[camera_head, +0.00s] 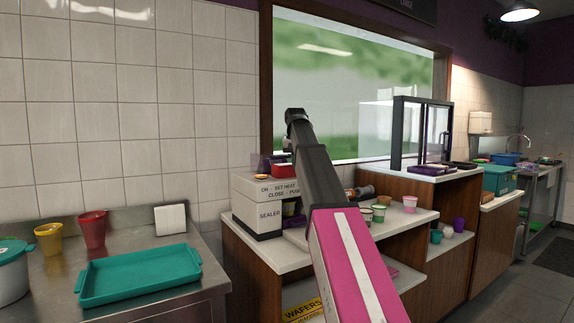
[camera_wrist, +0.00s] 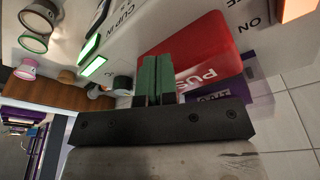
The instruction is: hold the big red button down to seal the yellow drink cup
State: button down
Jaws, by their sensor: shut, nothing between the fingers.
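The white sealer (camera_head: 262,205) stands on the counter left of my arm in the head view, with the big red button (camera_head: 283,171) on its top. In the wrist view the red button (camera_wrist: 205,48), marked PUSH, is close in front of my gripper (camera_wrist: 158,62). My gripper is shut and empty, its green fingers pointing at the button and overlapping its edge. I cannot tell whether they touch or press it. A yellow cup (camera_head: 49,238) stands on the metal counter at left.
A red cup (camera_head: 93,229) and a teal tray (camera_head: 140,274) are on the metal counter. Small cups, including a pink one (camera_head: 410,203), stand right of my arm. A green lit indicator (camera_wrist: 94,66) shows on the sealer. A purple box (camera_wrist: 220,94) lies by the button.

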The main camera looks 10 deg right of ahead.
jog(key=shift+r, duration=0.1)
notch_tip(320, 180, up, 8)
jog(key=shift+s+d, duration=0.2)
jog(key=shift+s, duration=0.2)
dwell(0.5)
